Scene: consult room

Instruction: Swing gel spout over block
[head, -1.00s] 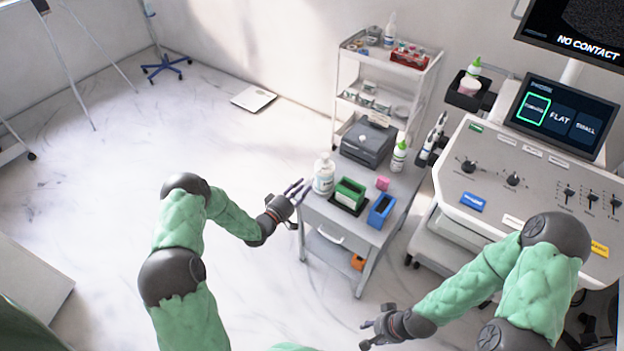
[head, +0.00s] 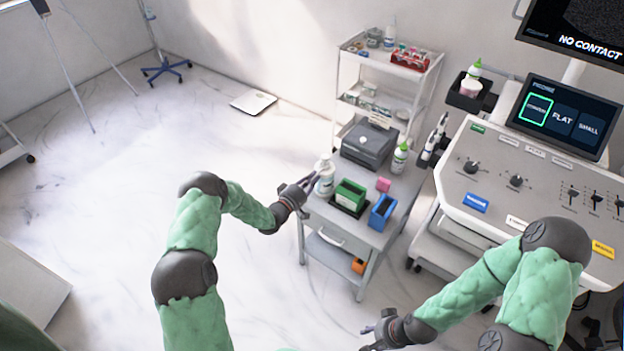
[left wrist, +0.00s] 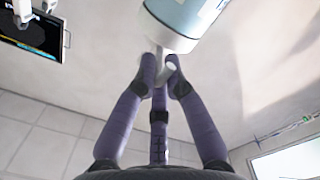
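The gel bottle (head: 325,180), white with a pump top, stands at the left edge of the cart top. My left gripper (head: 312,180) is beside its upper part. In the left wrist view, the bottle's blue-and-white body (left wrist: 188,18) is at the top, and the fingertips close in around its white spout (left wrist: 167,70). A green block (head: 350,193) sits in a black tray just right of the bottle. My right gripper (head: 368,337) is open and empty at the bottom, apart from the cart.
The cart (head: 340,220) also holds a blue holder (head: 382,212), a grey box (head: 369,145) and a green-capped bottle (head: 399,158). The ultrasound console (head: 530,190) stands at right, a shelf trolley (head: 390,60) behind.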

